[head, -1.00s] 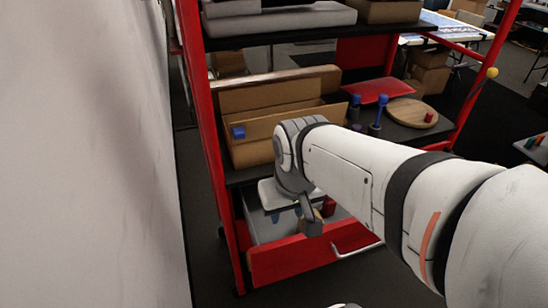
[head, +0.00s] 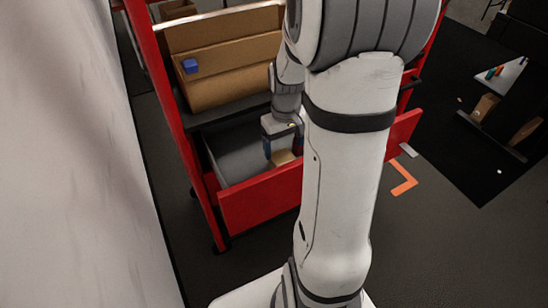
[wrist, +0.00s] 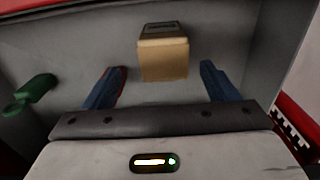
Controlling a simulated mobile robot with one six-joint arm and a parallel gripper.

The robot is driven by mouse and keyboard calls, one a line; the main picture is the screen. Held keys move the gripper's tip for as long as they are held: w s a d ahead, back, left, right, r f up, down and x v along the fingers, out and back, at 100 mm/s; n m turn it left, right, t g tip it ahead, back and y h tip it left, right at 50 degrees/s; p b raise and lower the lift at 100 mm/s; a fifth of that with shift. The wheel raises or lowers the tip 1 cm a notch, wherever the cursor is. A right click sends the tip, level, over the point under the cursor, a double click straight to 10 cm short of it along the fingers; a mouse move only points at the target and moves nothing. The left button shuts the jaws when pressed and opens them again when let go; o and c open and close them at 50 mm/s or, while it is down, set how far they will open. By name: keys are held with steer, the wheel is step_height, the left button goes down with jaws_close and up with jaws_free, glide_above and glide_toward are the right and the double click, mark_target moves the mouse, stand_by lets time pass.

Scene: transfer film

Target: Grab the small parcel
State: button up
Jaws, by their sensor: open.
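The small parcel (wrist: 163,58) is a tan box with a dark patch on its top side. In the wrist view it lies on the grey floor of the open drawer, ahead of and between the fingers of my gripper (wrist: 163,88). The fingers are blue and spread wide, with a gap on each side of the parcel. In the head view my gripper (head: 281,150) points down into the red-fronted drawer (head: 262,196), and a tan piece of the parcel (head: 284,158) shows just below it. My arm hides the right part of the drawer.
A green object (wrist: 32,95) lies at the left of the drawer in the wrist view. Above the drawer, a cardboard box (head: 225,68) with a blue block (head: 190,66) stands on the red rack's shelf. Drawer walls stand close around my gripper.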

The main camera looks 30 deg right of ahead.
mark_target(282, 156)
steer(key=f, duration=0.3)
steer(key=f+b, duration=0.1)
steer(key=f, duration=0.3)
steer(key=shift+w+a+f, duration=0.1)
steer(key=shift+a+f, duration=0.1)
steer(key=shift+f, duration=0.05)
steer(key=c, duration=1.2)
